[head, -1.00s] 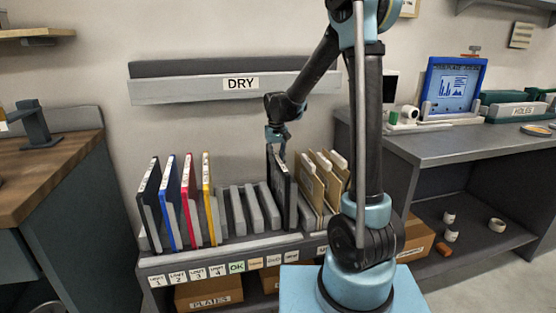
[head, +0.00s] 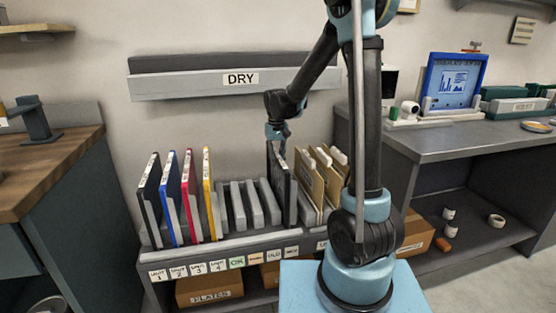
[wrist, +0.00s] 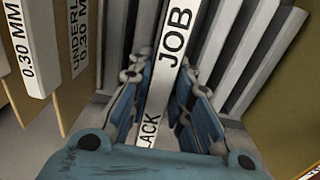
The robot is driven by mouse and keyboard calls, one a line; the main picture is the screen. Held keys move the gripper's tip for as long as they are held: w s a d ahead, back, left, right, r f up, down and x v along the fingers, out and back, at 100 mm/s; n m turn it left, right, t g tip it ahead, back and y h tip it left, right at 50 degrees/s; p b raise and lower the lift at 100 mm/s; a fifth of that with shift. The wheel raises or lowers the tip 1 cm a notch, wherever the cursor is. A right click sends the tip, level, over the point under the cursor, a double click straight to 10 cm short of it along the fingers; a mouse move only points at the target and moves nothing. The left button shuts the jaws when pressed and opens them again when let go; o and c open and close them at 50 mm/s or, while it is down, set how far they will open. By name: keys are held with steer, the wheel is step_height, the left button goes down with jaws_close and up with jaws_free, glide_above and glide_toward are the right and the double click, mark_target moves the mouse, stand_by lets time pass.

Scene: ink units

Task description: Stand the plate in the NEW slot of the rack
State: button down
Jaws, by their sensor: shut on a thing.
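The dark plate (head: 281,180) stands upright at the right end of the row of grey rack dividers, above the NEW label (head: 291,251). My gripper (head: 278,138) is shut on its top edge. In the wrist view the plate's white edge strip (wrist: 170,60) reads JOB and BLACK, with blue gripper fingers (wrist: 165,105) on both sides. The rack (head: 245,241) carries a row of slot labels along its front. The plate's lower edge is at divider level; whether it rests on the slot floor cannot be told.
Black, blue, red and yellow plates (head: 207,195) stand in the left slots. Empty grey dividers (head: 252,203) lie between them and the held plate. Tan folders (head: 313,185) with white tabs stand close on its right. The DRY ledge (head: 200,86) is on the wall above.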

steer(key=shift+f, duration=0.1)
steer(key=c, duration=1.4)
jaws_free()
steer(key=shift+o, duration=0.2)
step_height(320, 180, up, 12)
steer(key=shift+a, duration=0.15)
step_height(320, 180, up, 5)
steer(key=shift+f, duration=0.1)
